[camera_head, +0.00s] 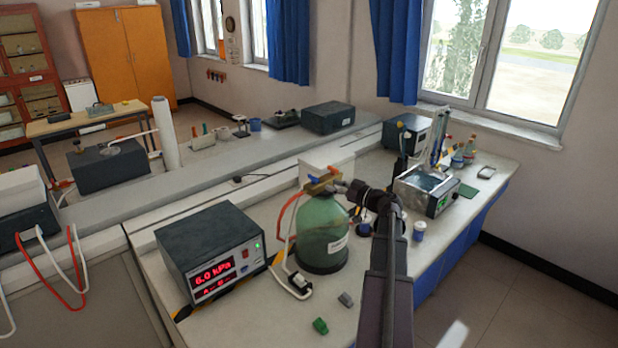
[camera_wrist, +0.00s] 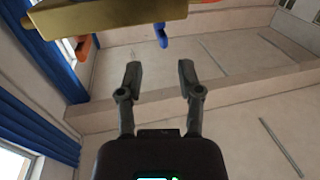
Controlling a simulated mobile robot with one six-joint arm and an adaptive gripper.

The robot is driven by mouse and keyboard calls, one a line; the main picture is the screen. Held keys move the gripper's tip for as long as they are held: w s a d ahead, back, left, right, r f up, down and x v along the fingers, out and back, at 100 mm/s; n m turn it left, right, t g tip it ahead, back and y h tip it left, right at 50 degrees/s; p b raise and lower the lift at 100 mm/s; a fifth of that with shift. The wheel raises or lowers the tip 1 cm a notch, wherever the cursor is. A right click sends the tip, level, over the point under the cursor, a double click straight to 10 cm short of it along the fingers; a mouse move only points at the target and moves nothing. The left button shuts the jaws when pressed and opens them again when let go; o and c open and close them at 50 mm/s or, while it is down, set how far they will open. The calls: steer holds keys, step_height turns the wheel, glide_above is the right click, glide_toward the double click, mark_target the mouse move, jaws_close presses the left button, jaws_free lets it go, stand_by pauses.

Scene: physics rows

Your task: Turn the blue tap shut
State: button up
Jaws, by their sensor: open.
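The blue tap (camera_wrist: 161,35) shows in the wrist view as a short blue lever sticking out from under a brass bar (camera_wrist: 110,17). An orange tap (camera_wrist: 85,46) sits to its left on the same bar. The blue tap lies just beyond the fingertips, roughly in line with the gap. My gripper (camera_head: 343,187) also shows right beside the fitting.
A meter (camera_head: 210,250) with a red display stands left of the vessel. A red hose (camera_head: 283,215) runs down beside the vessel. A grey instrument (camera_head: 428,192) stands at the right. Small green (camera_head: 320,326) and grey (camera_head: 345,299) pieces lie on the bench in front.

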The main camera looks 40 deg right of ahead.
mark_target(309, 174)
steer(key=x, duration=1)
steer(key=shift+w, duration=0.1)
